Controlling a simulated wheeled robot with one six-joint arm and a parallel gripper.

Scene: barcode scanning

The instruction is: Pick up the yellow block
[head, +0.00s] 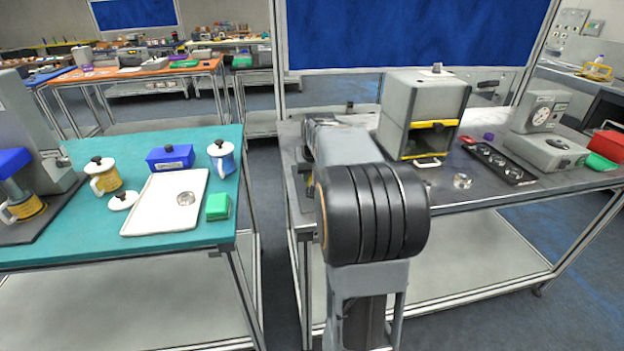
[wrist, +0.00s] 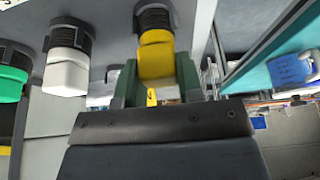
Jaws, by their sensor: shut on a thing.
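In the wrist view, the yellow block (wrist: 156,55) is between the two green fingers of my gripper (wrist: 158,88), which is shut on it. The far end of the block meets a dark ribbed round piece (wrist: 153,18); I cannot tell whether they are joined or only touching. In the head view, my arm blocks the sight of my gripper, and I cannot make out the yellow block there.
In the wrist view, a white block (wrist: 66,74) and a green block (wrist: 12,82) at dark ribbed pieces are on the left. In the head view, a grey box (head: 424,105) stands on the dark table behind my arm. A teal table (head: 60,240) is on the left.

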